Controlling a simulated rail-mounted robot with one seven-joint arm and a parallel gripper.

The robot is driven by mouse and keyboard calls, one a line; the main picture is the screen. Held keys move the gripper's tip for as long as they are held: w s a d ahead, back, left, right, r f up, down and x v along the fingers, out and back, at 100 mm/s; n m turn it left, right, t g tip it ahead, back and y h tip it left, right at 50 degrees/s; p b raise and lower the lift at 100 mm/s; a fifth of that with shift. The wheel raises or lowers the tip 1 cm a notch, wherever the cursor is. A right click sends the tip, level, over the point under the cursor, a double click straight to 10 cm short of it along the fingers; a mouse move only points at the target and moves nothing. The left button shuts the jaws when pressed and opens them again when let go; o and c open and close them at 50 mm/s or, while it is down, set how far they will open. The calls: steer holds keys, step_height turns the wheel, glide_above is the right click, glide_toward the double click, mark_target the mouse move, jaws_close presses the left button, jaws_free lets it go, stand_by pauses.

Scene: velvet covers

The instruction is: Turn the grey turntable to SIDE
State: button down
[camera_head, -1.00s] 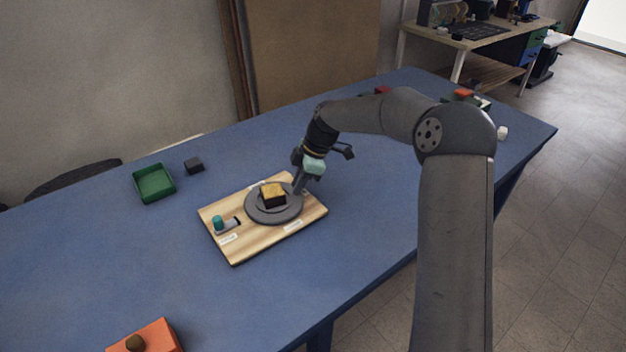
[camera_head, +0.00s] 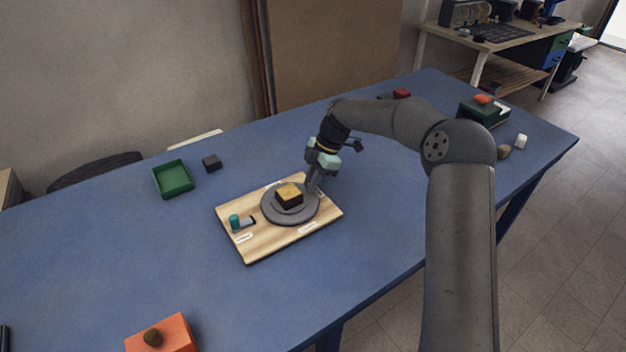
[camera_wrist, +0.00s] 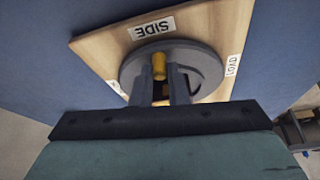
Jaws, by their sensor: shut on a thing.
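The grey turntable (camera_head: 291,219) is a round disc on a wooden board (camera_head: 256,251). A block with a yellow top and dark sides (camera_head: 289,192) sits on it. In the wrist view, the fingers stand over the disc, with yellow and dark surfaces showing in the gap. A SIDE label (camera_wrist: 152,27) lies on the board beyond the disc, a LOAD label (camera_wrist: 233,65) to the right. A third label is partly hidden.
A teal-topped piece (camera_head: 235,221) is on the board's left part. A green tray (camera_head: 174,180) and a dark cube (camera_head: 212,163) stand behind left. An orange box (camera_head: 163,336) is at the front. The blue table (camera_head: 190,260) is clear around the board.

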steer(key=c, duration=1.4)
jaws_free()
steer(key=v, duration=1.7)
steer(key=shift+r+p, duration=0.15)
steer(key=shift+p, duration=0.3)
steer(key=shift+w+d, duration=0.1)
